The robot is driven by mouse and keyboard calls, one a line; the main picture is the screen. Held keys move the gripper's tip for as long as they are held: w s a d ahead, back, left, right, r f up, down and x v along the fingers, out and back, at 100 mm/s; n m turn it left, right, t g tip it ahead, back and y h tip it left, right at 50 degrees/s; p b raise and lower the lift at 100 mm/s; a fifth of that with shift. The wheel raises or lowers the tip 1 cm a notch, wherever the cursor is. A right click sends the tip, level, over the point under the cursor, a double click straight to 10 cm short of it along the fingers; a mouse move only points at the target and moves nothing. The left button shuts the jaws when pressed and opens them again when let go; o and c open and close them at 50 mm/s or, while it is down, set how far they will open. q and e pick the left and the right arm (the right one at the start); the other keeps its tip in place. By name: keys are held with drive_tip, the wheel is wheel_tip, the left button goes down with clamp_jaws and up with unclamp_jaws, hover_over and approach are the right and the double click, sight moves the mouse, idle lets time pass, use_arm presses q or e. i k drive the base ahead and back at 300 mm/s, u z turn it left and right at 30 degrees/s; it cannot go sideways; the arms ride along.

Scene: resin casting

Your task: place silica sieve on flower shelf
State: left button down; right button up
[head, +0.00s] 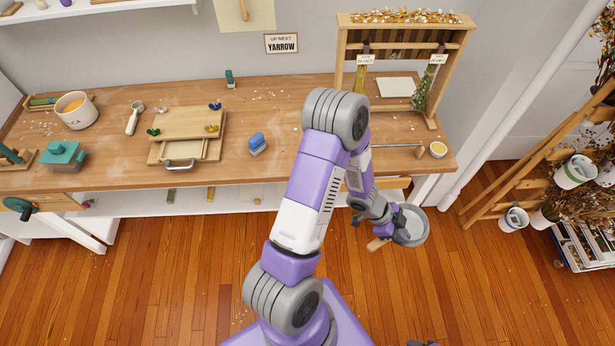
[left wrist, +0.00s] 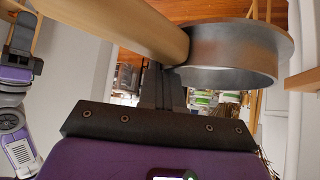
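The sieve (head: 411,229) is a round grey metal pan with a wooden handle (head: 378,244). My left gripper (head: 388,216) is shut on it and holds it in the air past the table's front edge. In the left wrist view the grey metal rim (left wrist: 232,55) and thick handle (left wrist: 125,25) lie close across the fingers (left wrist: 160,88). A wooden rack with dried flowers (head: 540,150) and white pots, perhaps the flower shelf, stands at the right, apart from the sieve. Only a small grey part, possibly of my right gripper (head: 425,344), shows at the bottom edge.
The wooden workbench (head: 290,105) carries a wooden press (head: 188,130), a blue brush (head: 257,143), a white pot (head: 76,110) and a drying frame (head: 400,18) with hanging bundles. A small yellow-filled cup (head: 438,149) stands near its right end. The floor between bench and rack is open.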

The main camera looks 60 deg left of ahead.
sight(145, 202)
drive_tip(key=z, duration=1)
drive_tip(key=k, duration=2.1)
drive_tip(key=u, duration=2.6)
drive_tip(key=i, duration=0.5)
drive_tip(key=z, duration=0.05)
